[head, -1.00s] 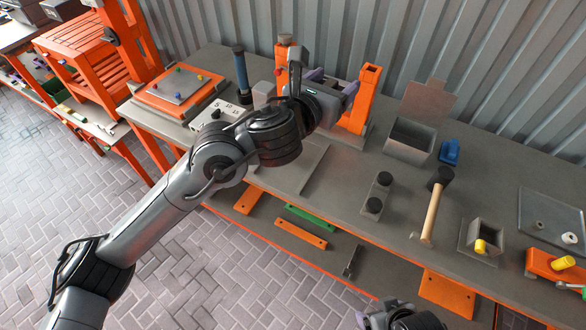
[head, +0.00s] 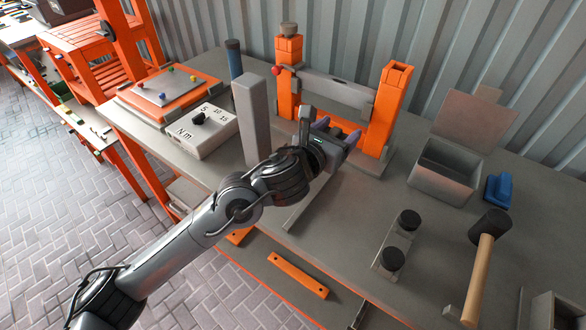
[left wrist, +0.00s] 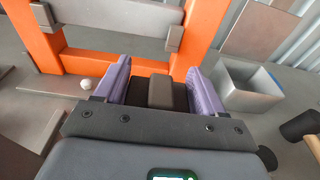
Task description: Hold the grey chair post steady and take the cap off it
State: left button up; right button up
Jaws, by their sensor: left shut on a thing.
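The grey post (head: 253,118) stands upright on the bench in the head view, left of my left gripper (head: 336,132) and apart from it. Its visible top is flat and grey, and no separate cap can be made out. My left gripper is in front of the orange frame (head: 395,95). In the left wrist view its purple fingers (left wrist: 163,88) stand apart, with a dark grey block (left wrist: 167,93) between them. I cannot tell whether this block is the cap. My right gripper is out of view.
A grey open bin (head: 445,167), a blue object (head: 498,190), a mallet (head: 482,265) and two black-topped pieces (head: 400,245) lie to the right. Bare bench separates them.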

pick_arm(q)
jog(key=a+f, duration=0.2)
jog(key=a, duration=0.1)
jog(key=a+f+b, duration=0.1)
jog(key=a+f, duration=0.1)
jog(key=a, duration=0.2)
jog(key=a+f+b, duration=0.1)
jog(key=a+f, duration=0.1)
jog(key=a, duration=0.1)
jog(key=shift+s+a+f, duration=0.1)
jog(key=shift+s+a, duration=0.05)
jog(key=shift+s, duration=0.2)
notch_tip(320, 180, down, 3)
jog(key=shift+f+b, duration=0.15)
jog(key=shift+b, duration=0.9)
jog(key=shift+f, duration=0.35)
